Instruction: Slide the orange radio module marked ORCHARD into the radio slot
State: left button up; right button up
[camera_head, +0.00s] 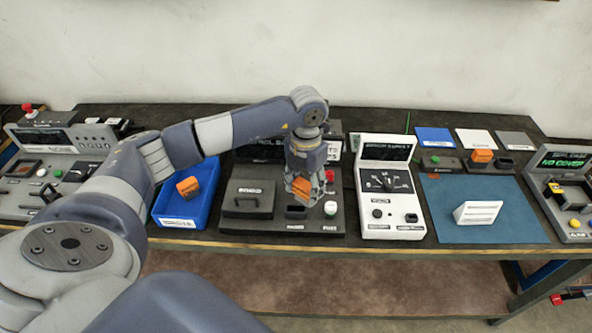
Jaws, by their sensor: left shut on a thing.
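My left gripper (301,182) points down over the dark control unit (262,224) and is shut on an orange module (300,187). The module is held above the unit, slightly tilted, with the fingers covering part of it. Any marking on it is too small to read. A dark rectangular slot (296,212) shows in the unit's top, just below the held module. I cannot read its label. My right gripper is not in view.
Another orange block (188,187) lies in the blue bin (170,222) to the left. A red knob (330,175) and a white-topped button (331,208) stand close right of the gripper. The white meter box (390,230) is beside the unit. A white vented piece (477,214) lies on the blue mat (440,205).

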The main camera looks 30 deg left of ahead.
aim_at(296, 179)
pick_arm(q)
jog(key=a+n, duration=0.1)
jog(key=n, duration=0.1)
jog(key=w+a+n, duration=0.1)
jog(key=n, duration=0.1)
jog(key=a+n+p, duration=0.1)
jog(key=shift+w+f+n, duration=0.1)
jog(key=shift+w+n, duration=0.05)
jog(key=shift+n, duration=0.25)
jog(key=shift+w+a+f+n, duration=0.15)
jog(key=shift+a+n, duration=0.2)
jog(key=shift+n, duration=0.45)
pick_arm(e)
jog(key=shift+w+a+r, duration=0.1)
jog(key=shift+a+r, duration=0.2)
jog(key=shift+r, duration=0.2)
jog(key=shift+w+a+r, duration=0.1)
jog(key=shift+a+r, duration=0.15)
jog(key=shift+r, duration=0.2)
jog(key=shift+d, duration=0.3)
pick_arm(q)
jog(key=shift+f, duration=0.35)
notch_tip(296, 179, down, 5)
jog(key=b, duration=0.4)
jog(key=shift+f, duration=0.1)
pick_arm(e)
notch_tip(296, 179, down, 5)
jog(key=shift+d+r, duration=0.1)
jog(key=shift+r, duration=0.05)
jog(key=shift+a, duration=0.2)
